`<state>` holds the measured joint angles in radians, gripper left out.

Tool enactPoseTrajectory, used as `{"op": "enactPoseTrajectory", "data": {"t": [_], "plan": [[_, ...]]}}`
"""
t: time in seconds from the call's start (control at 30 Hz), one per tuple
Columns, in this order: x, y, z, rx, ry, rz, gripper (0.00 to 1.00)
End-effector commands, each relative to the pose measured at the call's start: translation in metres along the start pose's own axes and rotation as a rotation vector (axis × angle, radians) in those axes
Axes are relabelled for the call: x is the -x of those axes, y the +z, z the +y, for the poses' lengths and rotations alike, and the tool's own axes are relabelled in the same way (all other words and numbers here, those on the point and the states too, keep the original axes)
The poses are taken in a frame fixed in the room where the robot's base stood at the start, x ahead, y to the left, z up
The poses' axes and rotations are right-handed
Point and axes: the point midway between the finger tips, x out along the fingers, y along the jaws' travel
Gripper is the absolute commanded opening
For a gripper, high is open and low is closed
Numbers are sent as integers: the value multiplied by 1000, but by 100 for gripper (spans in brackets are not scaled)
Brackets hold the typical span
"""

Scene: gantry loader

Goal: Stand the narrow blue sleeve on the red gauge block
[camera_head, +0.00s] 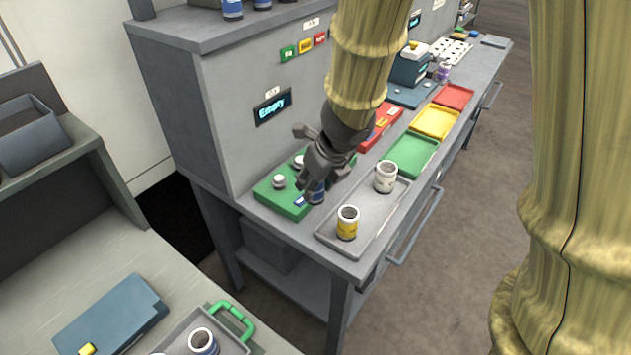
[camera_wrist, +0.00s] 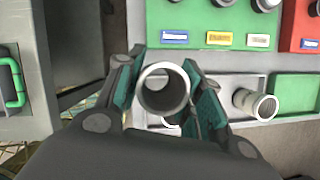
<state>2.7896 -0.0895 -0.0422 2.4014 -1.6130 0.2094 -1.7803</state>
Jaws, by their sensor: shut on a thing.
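My gripper (camera_head: 318,180) is shut on a blue sleeve (camera_head: 317,192), above the near edge of a green fixture beside the grey tray. In the wrist view my gripper (camera_wrist: 163,92) has a finger on either side of the sleeve (camera_wrist: 163,88), and I look into its open, pale round end. I cannot tell its clearance or how narrow it is. A red block (camera_head: 382,127) with small labels lies on the bench behind my gripper; its corner shows in the wrist view (camera_wrist: 303,30). I cannot tell if it is the gauge block.
The green fixture (camera_head: 290,200) bears white knobs. A grey tray (camera_head: 368,232) holds a yellow-banded sleeve (camera_head: 347,223) and a white sleeve (camera_head: 386,177). Green (camera_head: 412,155), yellow (camera_head: 435,122) and red (camera_head: 455,96) trays line the bench. Another blue sleeve (camera_head: 203,342) stands at lower left.

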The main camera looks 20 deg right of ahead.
Motion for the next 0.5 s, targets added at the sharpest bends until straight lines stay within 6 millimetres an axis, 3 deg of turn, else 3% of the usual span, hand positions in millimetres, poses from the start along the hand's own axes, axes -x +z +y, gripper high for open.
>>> {"op": "enactPoseTrajectory", "data": {"t": [0.5], "plan": [[20, 9, 0, 1, 0, -1, 0]]}}
